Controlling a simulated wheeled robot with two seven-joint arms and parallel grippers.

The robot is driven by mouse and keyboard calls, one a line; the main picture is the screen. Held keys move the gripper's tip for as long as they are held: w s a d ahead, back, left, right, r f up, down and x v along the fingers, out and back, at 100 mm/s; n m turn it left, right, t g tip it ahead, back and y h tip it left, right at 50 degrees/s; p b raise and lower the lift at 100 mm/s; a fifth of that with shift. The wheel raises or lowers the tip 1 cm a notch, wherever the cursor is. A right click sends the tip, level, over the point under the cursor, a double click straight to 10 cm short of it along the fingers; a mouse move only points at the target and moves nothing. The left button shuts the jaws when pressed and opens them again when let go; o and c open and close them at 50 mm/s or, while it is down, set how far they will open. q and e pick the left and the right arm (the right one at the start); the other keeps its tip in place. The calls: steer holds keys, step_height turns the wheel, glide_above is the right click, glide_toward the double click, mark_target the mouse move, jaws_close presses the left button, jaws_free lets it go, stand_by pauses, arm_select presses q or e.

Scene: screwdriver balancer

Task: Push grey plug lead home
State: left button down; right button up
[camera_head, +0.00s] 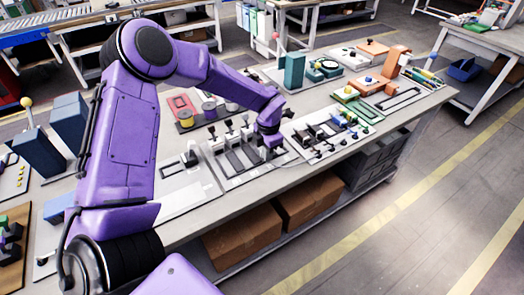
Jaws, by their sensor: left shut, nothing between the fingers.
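My left arm comes in from the left and reaches over the bench. Its gripper (272,142) is shut and points down at the right end of a light board (235,177) with dark slots or bars. A thin pale lead (289,161) curves around the board near the gripper. I cannot tell whether the fingertips touch the plug, and the plug itself is too small or hidden to make out. My right gripper is not in view.
Several dark upright pieces (228,125) stand just behind the board. A white panel (325,131) with small connectors lies to its right. Blue-grey blocks (38,152) stand at the left. The bench's front edge (300,172) is close; cardboard boxes (242,235) sit below.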

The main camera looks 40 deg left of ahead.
arm_select(q)
steer(key=shift+w+a+p, duration=0.15)
steer(key=shift+w+a, duration=0.15)
steer(key=shift+a, duration=0.35)
steer(key=shift+w+a+p, duration=0.15)
steer(key=shift+w+a, duration=0.15)
steer(key=shift+a, duration=0.35)
stand_by(0.4)
steer(key=shift+s+d, duration=0.25)
steer(key=shift+d, duration=0.3)
step_height(320, 180, up, 7)
steer(key=p, duration=0.6)
steer(key=shift+r, duration=0.1)
